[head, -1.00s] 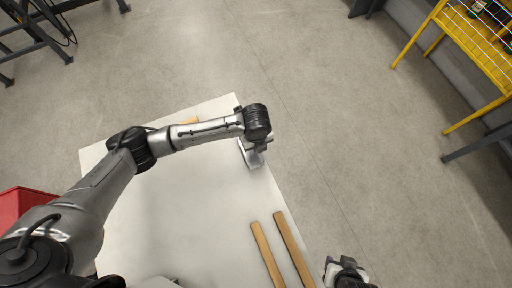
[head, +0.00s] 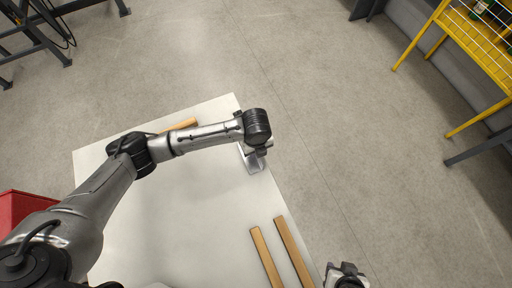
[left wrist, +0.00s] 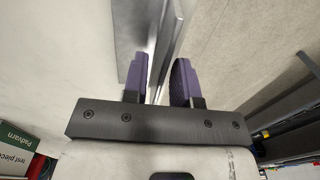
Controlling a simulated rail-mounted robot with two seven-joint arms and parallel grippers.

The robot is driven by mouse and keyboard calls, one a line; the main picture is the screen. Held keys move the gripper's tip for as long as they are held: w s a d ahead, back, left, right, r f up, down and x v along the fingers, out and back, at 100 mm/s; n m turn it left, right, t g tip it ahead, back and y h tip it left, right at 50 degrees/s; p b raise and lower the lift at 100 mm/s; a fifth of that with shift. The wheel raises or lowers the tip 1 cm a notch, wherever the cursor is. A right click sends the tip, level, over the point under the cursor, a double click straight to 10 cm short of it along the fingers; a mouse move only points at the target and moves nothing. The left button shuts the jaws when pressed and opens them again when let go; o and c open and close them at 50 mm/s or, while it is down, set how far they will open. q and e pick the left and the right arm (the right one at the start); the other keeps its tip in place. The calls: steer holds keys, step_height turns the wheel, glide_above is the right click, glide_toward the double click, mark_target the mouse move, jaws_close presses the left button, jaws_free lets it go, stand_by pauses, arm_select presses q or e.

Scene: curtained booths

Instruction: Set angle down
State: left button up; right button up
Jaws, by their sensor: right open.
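The angle (head: 252,162) is a grey metal piece at the right edge of the white table (head: 190,200), partly hidden by my left wrist in the head view. The angle also shows in the left wrist view (left wrist: 130,25), its upright flange running between my left gripper's purple fingers (left wrist: 160,75). The fingers stand apart on both sides of it, with a gap visible. In the head view the left fingertips are hidden under the wrist. My right gripper (head: 345,276) is open and empty at the bottom edge, beyond the table's right side.
Two wooden strips (head: 265,258) (head: 293,252) lie near the table's front right. Another wooden piece (head: 181,125) lies at the back, behind my left arm. A red bin (head: 18,208) is at left, a yellow rack (head: 480,45) at upper right. The table's middle is clear.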

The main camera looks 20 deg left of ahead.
arm_select(q)
steer(key=shift+o, duration=0.3)
step_height(320, 180, up, 12)
steer(key=p, duration=0.1)
steer(key=shift+r, duration=0.15)
stand_by(0.3)
